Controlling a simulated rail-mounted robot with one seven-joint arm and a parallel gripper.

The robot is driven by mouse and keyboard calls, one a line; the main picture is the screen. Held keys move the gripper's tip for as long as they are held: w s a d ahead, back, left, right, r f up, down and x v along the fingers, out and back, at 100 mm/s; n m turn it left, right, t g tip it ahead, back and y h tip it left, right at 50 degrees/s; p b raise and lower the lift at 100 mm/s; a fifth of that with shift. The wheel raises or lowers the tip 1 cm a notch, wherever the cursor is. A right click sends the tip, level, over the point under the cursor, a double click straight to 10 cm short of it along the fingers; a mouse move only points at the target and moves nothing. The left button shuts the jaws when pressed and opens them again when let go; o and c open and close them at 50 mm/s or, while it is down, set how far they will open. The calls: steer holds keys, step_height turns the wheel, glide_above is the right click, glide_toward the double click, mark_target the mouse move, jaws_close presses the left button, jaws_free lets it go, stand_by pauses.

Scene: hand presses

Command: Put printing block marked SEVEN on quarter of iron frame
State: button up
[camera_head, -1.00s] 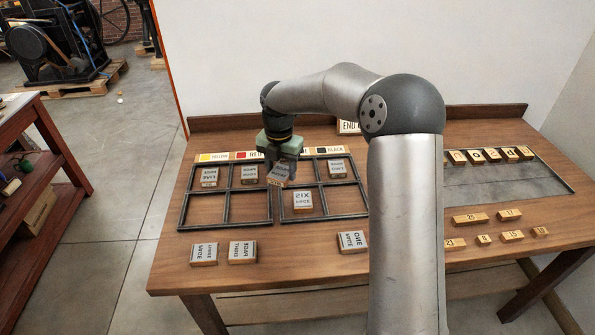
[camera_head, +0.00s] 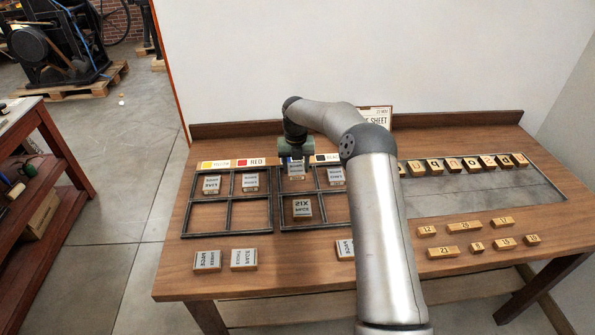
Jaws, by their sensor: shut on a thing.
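My gripper (camera_head: 294,162) points down over the upper left quarter of the right iron frame (camera_head: 281,207). It is shut on a pale block (camera_head: 297,172), whose lettering I cannot read, so I cannot tell whether it is the one marked SEVEN. Whether this block touches the table is unclear. A block marked SIX (camera_head: 302,208) lies in the lower left quarter of that frame, and another block (camera_head: 333,177) lies in its upper right quarter. The lower right quarter is partly hidden by my arm; its visible part is bare.
The left iron frame (camera_head: 229,199) holds blocks in its upper quarters (camera_head: 211,185); its lower quarters are empty. Loose blocks (camera_head: 207,261) lie along the front, one partly behind my arm. Colour labels (camera_head: 251,162) line the back. Small numbered pieces (camera_head: 464,226) lie at right.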

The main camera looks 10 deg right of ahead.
mark_target(298, 174)
steer(key=shift+w+d+f, duration=0.35)
steer(key=shift+w+f, duration=0.2)
steer(key=shift+f, duration=0.2)
steer(key=shift+f+p, duration=0.35)
steer(key=shift+f, duration=1.15)
steer(key=shift+f, duration=0.1)
